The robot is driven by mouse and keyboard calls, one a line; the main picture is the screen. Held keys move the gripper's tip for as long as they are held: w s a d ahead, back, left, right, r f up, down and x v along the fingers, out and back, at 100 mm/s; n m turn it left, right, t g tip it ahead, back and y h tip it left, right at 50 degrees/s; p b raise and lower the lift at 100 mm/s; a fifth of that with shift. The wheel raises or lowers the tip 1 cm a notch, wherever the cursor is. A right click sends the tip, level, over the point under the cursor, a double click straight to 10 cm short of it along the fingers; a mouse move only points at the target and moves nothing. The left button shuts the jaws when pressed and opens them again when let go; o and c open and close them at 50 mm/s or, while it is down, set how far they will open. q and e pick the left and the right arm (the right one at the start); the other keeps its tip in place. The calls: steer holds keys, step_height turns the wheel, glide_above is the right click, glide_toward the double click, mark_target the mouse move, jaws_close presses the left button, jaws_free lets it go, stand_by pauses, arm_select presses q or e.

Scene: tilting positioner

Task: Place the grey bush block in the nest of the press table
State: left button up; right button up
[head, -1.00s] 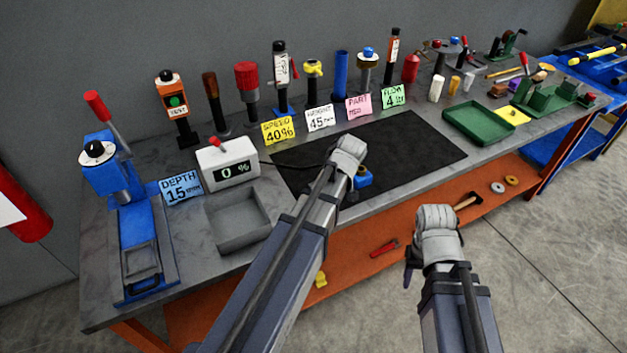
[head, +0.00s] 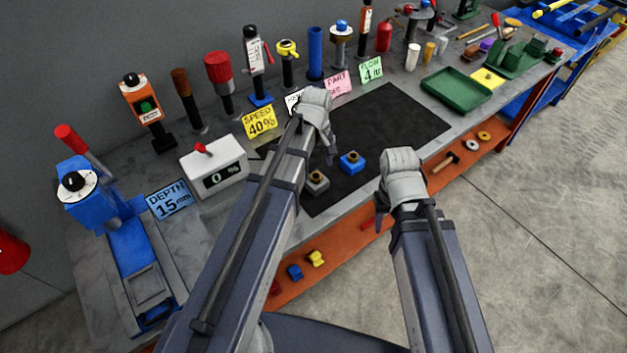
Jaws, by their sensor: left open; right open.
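The grey bush block (head: 316,182), with a brass-coloured bush on top, sits at the near edge of the black mat, just right of my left forearm, which may cover part of it. A blue block (head: 352,162) with a similar bush stands to its right. The blue press (head: 92,195) stands at the bench's left end; its low table with a framed recess (head: 150,285) points toward me. My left gripper (head: 331,150) is over the mat, beyond the grey block, open and apart from it. My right gripper (head: 384,200) is open, in front of the bench edge; its fingers are mostly hidden.
The black mat (head: 400,120) is mostly bare on its right. A white readout box (head: 213,165), a blue depth card (head: 168,200) and a row of upright tools line the back. A green tray (head: 457,88) is at right. An orange shelf (head: 330,262) lies below.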

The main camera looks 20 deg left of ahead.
mark_target(316, 176)
arm_select(q)
steer(key=shift+w+f+b, duration=0.15)
steer(key=shift+f+b, duration=1.7)
steer(key=shift+f, duration=0.1)
steer(key=shift+w+f+b, duration=0.15)
steer(key=shift+f+b, duration=1.65)
steer(key=shift+f, duration=0.1)
steer(key=shift+r, duration=0.1)
jaws_close()
